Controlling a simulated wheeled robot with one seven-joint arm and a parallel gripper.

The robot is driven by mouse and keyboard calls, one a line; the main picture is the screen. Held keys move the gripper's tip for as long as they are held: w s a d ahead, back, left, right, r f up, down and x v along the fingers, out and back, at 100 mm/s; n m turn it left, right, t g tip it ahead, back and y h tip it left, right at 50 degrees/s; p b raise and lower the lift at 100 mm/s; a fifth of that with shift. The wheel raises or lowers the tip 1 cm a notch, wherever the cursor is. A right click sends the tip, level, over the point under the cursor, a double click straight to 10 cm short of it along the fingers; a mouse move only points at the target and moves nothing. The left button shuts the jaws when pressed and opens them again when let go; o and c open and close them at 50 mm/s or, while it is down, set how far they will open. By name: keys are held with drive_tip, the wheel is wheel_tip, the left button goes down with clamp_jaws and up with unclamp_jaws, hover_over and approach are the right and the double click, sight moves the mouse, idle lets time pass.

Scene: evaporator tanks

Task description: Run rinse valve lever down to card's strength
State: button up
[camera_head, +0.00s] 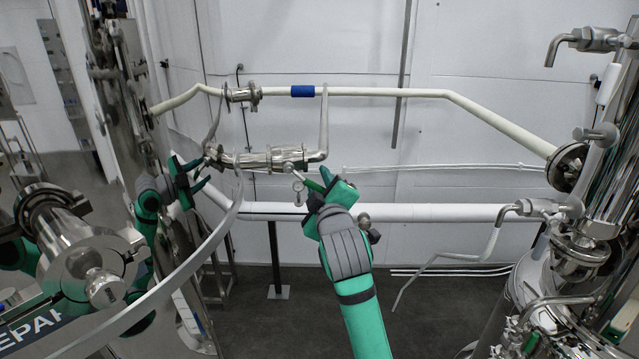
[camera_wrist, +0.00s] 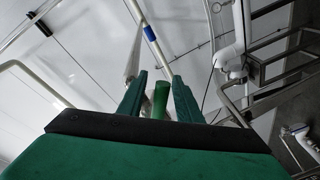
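The rinse valve is a steel inline body (camera_head: 270,160) on the pipework left of centre in the head view. A short lever with a green grip (camera_head: 315,186) points from it toward my gripper (camera_head: 328,188). In the wrist view the green grip (camera_wrist: 160,100) stands between the two dark green fingers of my gripper (camera_wrist: 159,90). Narrow gaps seem to show on both sides, so the fingers look open around the grip. Contact with the grip is hard to judge. I cannot make out a card with a strength on it in either view.
A cream pipe with a blue band (camera_head: 302,91) runs above the valve. A white pipe (camera_head: 430,213) crosses behind my wrist. Steel tanks stand at left (camera_head: 95,255) and right (camera_head: 540,275). A curved steel tube (camera_head: 205,245) sweeps across the left foreground.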

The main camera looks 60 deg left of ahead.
drive_tip(key=v, duration=1)
drive_tip(key=shift+d, duration=0.4)
idle(6.6)
